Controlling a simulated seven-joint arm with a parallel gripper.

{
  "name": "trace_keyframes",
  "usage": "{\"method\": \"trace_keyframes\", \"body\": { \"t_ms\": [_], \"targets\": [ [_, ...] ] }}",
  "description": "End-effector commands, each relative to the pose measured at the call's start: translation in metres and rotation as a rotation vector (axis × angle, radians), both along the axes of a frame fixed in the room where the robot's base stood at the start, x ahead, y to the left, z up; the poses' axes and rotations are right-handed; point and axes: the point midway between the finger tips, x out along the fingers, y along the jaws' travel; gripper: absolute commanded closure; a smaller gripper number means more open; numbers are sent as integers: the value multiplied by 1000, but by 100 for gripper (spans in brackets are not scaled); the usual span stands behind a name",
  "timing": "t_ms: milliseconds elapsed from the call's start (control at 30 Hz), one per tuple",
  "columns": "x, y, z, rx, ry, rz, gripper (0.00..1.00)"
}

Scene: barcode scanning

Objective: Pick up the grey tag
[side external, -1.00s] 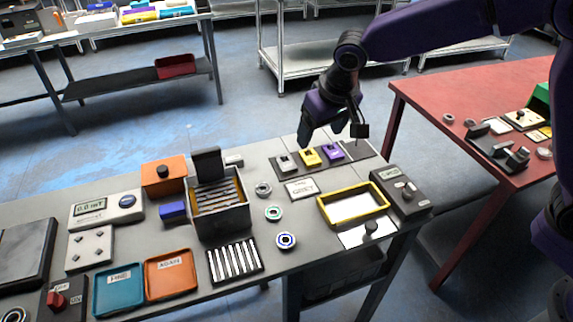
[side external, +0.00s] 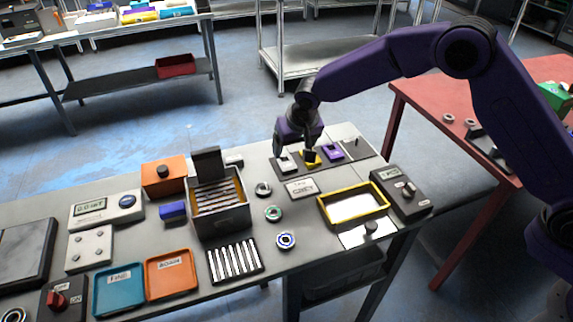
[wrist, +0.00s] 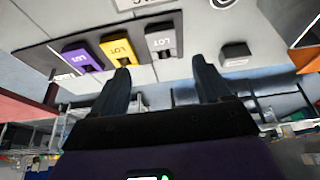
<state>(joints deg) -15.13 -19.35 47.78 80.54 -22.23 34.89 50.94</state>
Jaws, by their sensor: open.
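The grey tag (side external: 287,165) lies at the left end of a dark strip (side external: 347,154) on the grey table, beside a yellow tag (side external: 311,159) and a purple tag (side external: 333,151). In the wrist view the grey tag (wrist: 161,41), marked LOT, sits just beyond and between my fingertips. The yellow tag (wrist: 119,50) and the purple tag (wrist: 82,58) are to its left. My gripper (side external: 295,152) hangs just above the strip, its fingers apart around the grey tag's area; nothing is held. My gripper (wrist: 162,70) is open in the wrist view. Its height above the tag is hard to judge.
A white label card (side external: 301,189) lies in front of the strip. A yellow-rimmed tray (side external: 353,205) and a dark box with knobs (side external: 402,193) stand to the right. A small dark block (wrist: 236,54) lies right of the grey tag.

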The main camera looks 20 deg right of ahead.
Motion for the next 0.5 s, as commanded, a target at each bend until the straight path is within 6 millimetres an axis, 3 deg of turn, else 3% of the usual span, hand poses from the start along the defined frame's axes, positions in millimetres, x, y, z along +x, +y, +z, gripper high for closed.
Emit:
{"method": "trace_keyframes", "body": {
  "t_ms": [500],
  "targets": [
    [18,2,-43,-2,1,-1,23]
  ]
}}
